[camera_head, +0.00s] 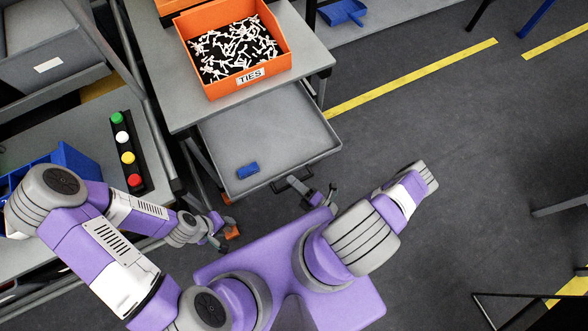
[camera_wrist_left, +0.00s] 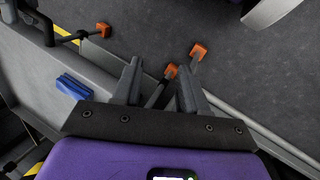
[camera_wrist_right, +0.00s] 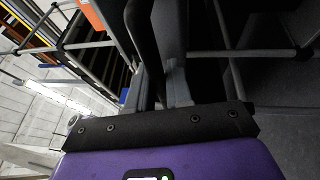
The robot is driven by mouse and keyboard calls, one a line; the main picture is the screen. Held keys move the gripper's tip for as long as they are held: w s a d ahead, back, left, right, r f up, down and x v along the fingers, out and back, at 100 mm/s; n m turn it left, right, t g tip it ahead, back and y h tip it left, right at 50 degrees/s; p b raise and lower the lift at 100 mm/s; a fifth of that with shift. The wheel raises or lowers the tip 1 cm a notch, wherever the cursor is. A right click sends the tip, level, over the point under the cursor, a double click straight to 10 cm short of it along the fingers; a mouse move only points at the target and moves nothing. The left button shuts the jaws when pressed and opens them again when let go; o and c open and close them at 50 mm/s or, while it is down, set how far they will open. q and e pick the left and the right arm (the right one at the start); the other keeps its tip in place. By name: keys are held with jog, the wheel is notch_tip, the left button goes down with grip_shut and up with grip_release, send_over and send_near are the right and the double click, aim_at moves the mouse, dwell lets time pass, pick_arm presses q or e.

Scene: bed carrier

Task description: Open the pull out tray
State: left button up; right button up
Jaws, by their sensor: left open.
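The grey pull-out tray (camera_head: 270,125) extends out from under the workbench, with its inside exposed. A small blue block (camera_head: 248,170) lies in its front left corner and also shows in the left wrist view (camera_wrist_left: 73,87). A dark handle (camera_head: 279,186) is on the tray's front edge. My right gripper (camera_head: 305,189) is right at this handle. Its dark fingers (camera_wrist_right: 158,70) show in the right wrist view, but whether they are closed on the handle is unclear. My left gripper (camera_head: 219,236) is open and empty, left of and below the tray's front left corner; its spread fingers also show (camera_wrist_left: 160,88).
An orange bin (camera_head: 213,83) labelled TIES stands on the workbench (camera_head: 160,75) above the tray. A side table at left carries a strip of coloured buttons (camera_head: 126,150) and a blue bin (camera_head: 70,156). The floor (camera_head: 430,110) right of the tray is clear.

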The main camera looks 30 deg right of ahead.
jog(key=shift+o, duration=0.3)
jog(key=v, duration=0.7)
jog(key=shift+s+d, duration=0.15)
jog(key=shift+s, duration=0.15)
